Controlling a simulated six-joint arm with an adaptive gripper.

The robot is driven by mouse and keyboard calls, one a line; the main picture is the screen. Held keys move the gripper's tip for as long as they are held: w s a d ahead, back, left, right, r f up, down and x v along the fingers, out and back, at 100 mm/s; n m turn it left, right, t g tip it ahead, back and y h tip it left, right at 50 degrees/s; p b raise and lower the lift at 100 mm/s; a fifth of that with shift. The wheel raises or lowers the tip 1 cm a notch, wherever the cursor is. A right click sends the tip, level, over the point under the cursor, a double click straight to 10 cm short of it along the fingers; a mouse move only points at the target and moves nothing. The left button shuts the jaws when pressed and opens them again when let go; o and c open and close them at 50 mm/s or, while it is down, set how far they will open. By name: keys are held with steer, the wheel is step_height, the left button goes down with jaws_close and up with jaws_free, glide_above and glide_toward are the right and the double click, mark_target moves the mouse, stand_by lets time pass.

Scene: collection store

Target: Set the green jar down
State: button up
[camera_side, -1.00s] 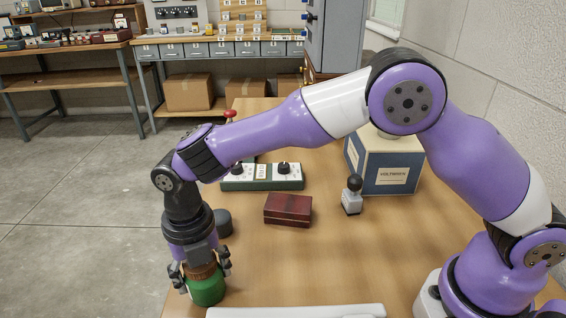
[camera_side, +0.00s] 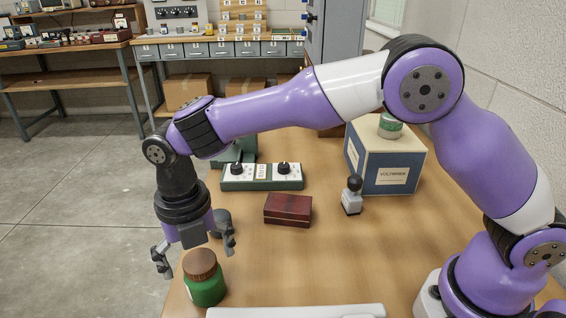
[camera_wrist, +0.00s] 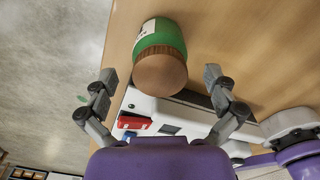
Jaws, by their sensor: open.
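The green jar (camera_side: 205,288) with a brown lid stands upright on the wooden table, near its left front edge. My gripper (camera_side: 193,258) is open above the jar, its fingers spread and clear of the lid. In the wrist view the green jar (camera_wrist: 160,45) shows beyond the open fingers of my gripper (camera_wrist: 162,85), with its lid towards the camera and a pale label on its side. Nothing is between the fingers.
A dark red box (camera_side: 288,209), a grey stamp-like piece with a black knob (camera_side: 352,196) and a two-knob control box (camera_side: 262,177) stand farther back. A blue and cream box (camera_side: 385,160) carries a green-banded round item (camera_side: 390,126). A white flat thing (camera_side: 300,311) lies at the front edge.

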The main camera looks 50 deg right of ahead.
step_height(320, 180, up, 8)
steer(key=s+d+r+m+t, duration=0.1)
steer(key=s+d+r+m, duration=0.15)
steer(key=d+m, duration=0.5)
steer(key=s+d+r+m+t, duration=0.1)
steer(key=d+r+m, duration=0.3)
steer(key=d+m, duration=0.3)
steer(key=s+d+f+m+t, duration=0.3)
steer(key=s+d+m, duration=0.5)
steer(key=m, duration=1)
steer(key=shift+s+d+f+t, duration=0.15)
steer(key=shift+s+d+t, duration=0.2)
steer(key=shift+s, duration=0.4)
